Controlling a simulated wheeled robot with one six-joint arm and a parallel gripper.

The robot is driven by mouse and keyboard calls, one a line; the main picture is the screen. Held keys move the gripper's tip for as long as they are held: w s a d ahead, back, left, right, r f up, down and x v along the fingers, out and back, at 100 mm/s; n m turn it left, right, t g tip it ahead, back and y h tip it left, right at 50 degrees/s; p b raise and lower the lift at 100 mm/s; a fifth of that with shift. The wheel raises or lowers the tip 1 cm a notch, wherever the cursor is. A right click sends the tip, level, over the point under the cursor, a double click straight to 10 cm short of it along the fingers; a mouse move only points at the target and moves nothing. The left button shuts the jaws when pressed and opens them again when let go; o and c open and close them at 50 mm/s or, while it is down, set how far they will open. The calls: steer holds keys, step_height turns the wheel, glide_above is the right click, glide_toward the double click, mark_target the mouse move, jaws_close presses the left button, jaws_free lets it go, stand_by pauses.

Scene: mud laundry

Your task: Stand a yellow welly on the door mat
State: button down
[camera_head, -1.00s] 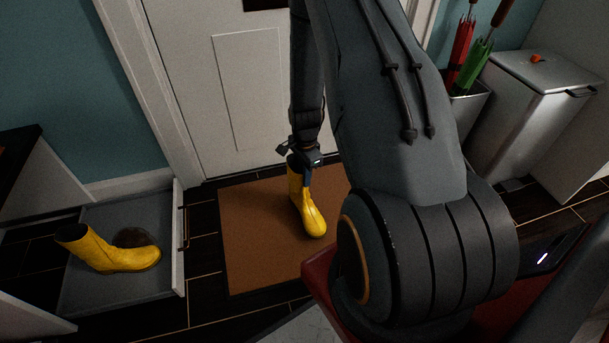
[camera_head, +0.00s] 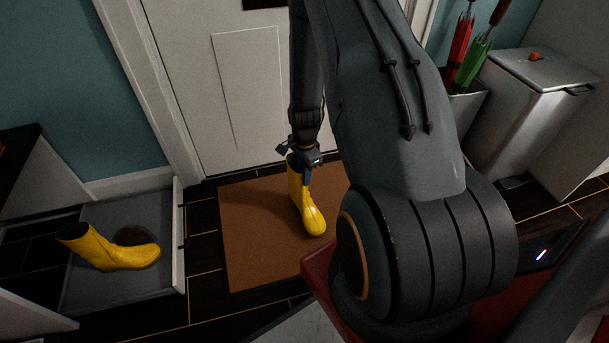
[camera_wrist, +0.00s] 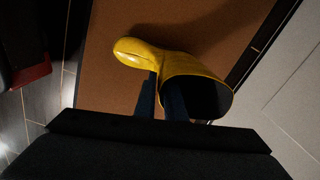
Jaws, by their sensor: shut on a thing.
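A yellow welly (camera_head: 308,208) is upright at the brown door mat (camera_head: 250,240), toe towards the robot. Whether its sole touches the mat is hard to tell. My gripper (camera_head: 306,170) is shut on the upper shaft of this welly. In the wrist view the fingers (camera_wrist: 160,95) pinch the shaft wall beside the dark opening of the welly (camera_wrist: 190,65), with the mat (camera_wrist: 110,80) behind it.
A white door (camera_head: 215,90) stands behind the mat. A metal bin (camera_head: 525,110) and a holder with a red umbrella (camera_head: 461,42) and a green umbrella (camera_head: 470,67) stand at the right. The mat's left part is clear.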

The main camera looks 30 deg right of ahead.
steer(key=shift+f, duration=0.15)
steer(key=shift+f, duration=0.45)
stand_by(0.6)
steer(key=shift+f, duration=0.7)
stand_by(0.7)
steer(key=c, duration=1.8)
jaws_free()
steer(key=shift+o, duration=0.7)
steer(key=o, duration=0.4)
